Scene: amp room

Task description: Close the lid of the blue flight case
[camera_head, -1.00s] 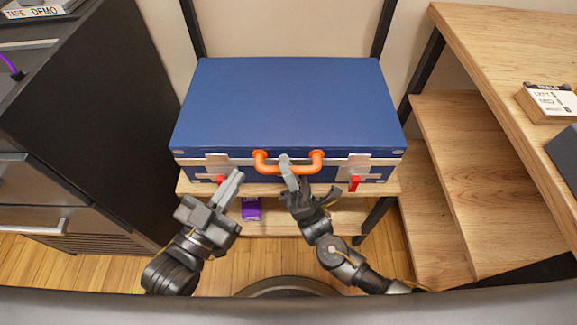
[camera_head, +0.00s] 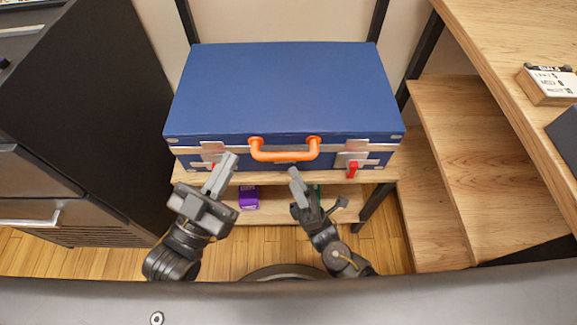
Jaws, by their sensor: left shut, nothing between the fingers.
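The blue flight case (camera_head: 285,95) lies flat on a wooden shelf, its lid down over the body along the metal-edged front seam. An orange handle (camera_head: 285,155) sticks out at the front middle. A red latch (camera_head: 352,170) hangs at the right of the front; the left latch is mostly hidden by my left gripper. My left gripper (camera_head: 221,172) is shut and empty, in front of the case's left front. My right gripper (camera_head: 297,177) is just below and in front of the handle, apart from it; its finger opening does not show clearly.
A black cabinet (camera_head: 90,100) with metal drawers stands at the left. A wooden table (camera_head: 510,60) and stepped shelves (camera_head: 460,150) stand at the right. A purple box (camera_head: 248,197) sits on the lower shelf. Dark frame posts rise behind the case.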

